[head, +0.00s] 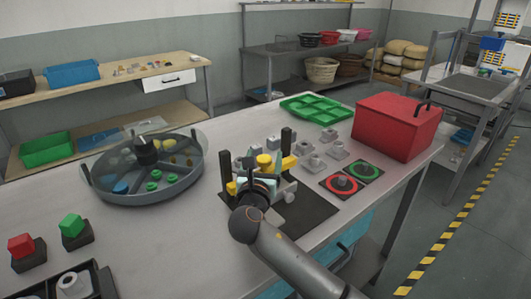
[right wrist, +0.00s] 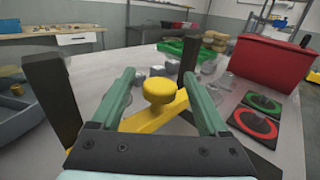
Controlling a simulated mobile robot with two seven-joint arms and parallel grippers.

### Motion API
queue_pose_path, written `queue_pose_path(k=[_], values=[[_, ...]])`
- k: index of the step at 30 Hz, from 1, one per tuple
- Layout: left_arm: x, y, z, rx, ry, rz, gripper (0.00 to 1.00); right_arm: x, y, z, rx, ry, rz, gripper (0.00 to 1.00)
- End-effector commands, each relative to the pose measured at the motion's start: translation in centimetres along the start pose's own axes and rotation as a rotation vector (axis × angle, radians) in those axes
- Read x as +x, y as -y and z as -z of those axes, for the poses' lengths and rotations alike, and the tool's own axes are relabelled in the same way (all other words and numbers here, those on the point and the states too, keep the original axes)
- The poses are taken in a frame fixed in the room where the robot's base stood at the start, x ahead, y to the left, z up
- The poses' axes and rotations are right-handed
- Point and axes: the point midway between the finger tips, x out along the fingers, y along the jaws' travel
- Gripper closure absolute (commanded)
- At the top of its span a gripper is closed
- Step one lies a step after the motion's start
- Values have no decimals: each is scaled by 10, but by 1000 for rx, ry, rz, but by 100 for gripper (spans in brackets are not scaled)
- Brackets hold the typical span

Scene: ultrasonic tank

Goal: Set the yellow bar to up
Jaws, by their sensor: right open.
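The yellow bar (head: 289,162) stands at the black fixture on the table, between two dark posts. In the right wrist view the yellow bar (right wrist: 140,122) runs slantwise from lower left to upper right, with a round yellow knob (right wrist: 158,90) on top. Its ends are partly hidden by my fingers. My right gripper (right wrist: 159,76) is open, with one green finger on each side of the knob. I see no clear contact. In the head view my right gripper (head: 259,176) covers part of the bar. My left gripper is not in view.
The dark posts (head: 286,141) stand close to my right gripper. Several grey pieces (head: 315,160), a red-ringed pad (head: 341,184) and a red box (head: 398,125) lie to the right. A round divided tank (head: 145,195) is on the left. A green tray (head: 316,109) lies behind.

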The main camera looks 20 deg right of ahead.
Motion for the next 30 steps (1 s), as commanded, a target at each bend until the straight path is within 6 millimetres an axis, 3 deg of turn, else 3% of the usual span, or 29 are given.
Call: queue_pose_path(k=[7,18,30], values=[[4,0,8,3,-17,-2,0,28,0,0,0,0,1,22],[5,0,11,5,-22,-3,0,32,1,0,1,-1,0,24],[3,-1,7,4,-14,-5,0,32,0,0,1,-1,0,69]])
